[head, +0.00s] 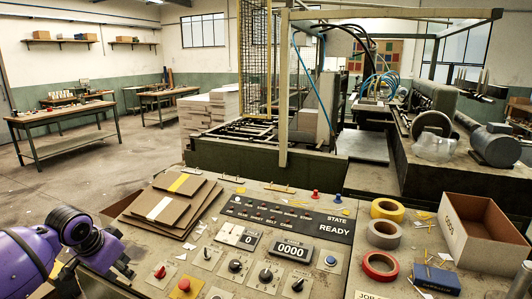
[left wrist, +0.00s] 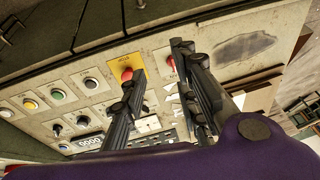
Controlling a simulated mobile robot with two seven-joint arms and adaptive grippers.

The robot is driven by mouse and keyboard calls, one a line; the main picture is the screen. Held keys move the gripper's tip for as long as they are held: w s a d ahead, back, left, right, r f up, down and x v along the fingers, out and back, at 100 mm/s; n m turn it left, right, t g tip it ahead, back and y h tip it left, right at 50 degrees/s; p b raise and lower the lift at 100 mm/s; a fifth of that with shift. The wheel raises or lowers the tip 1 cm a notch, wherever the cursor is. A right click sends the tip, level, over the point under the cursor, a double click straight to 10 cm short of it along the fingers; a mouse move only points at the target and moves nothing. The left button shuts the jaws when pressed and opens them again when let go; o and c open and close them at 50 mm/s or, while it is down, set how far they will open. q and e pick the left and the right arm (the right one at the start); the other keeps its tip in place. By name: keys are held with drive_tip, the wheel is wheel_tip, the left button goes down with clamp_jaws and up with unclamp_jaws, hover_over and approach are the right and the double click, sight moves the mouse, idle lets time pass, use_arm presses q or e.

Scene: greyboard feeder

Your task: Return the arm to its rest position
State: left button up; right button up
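My left arm is purple and enters the head view at the lower left. My left gripper (head: 122,268) is at the left edge of the control panel (head: 215,228), with its fingers mostly hidden there. In the left wrist view, the two black fingers of the left gripper (left wrist: 160,62) are spread apart with nothing between them. They point over the panel, and a red button on a yellow plate (left wrist: 126,74) shows by one fingertip. I cannot tell whether the finger touches it. The red button also shows in the head view (head: 184,286). My right gripper is in neither view.
Flat greyboard sheets (head: 172,204) lie on the panel near my left arm. Tape rolls (head: 383,233), a blue box (head: 437,278) and an open carton (head: 484,236) stand at the right. The feeder machine (head: 270,130) stands behind. The floor at the left (head: 75,180) is open.

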use_arm(q)
drive_tip(key=w+d+f+m+t, duration=0.1)
drive_tip(key=w+d+f+t, duration=0.2)
drive_tip(key=d+f, duration=0.35)
drive_tip(key=s+d+f+t+h, duration=0.2)
drive_tip(key=s+d+f, duration=0.6)
drive_tip(key=s+d+f+n, duration=0.1)
drive_tip(key=s+f, duration=0.3)
drive_tip(key=s, duration=0.7)
drive_tip(key=s+d+f+n+g+y, duration=0.1)
drive_tip(key=s+f, duration=0.4)
drive_tip(key=s, duration=0.6)
drive_tip(key=s+d+f+n+y, duration=0.1)
drive_tip(key=s+d+f+n, duration=0.1)
drive_tip(key=s, duration=0.9)
wheel_tip(320, 180, down, 2)
drive_tip(key=shift+s+d+f+n, duration=0.25)
drive_tip(key=shift+d+n, duration=0.15)
drive_tip(key=shift+n, duration=0.4)
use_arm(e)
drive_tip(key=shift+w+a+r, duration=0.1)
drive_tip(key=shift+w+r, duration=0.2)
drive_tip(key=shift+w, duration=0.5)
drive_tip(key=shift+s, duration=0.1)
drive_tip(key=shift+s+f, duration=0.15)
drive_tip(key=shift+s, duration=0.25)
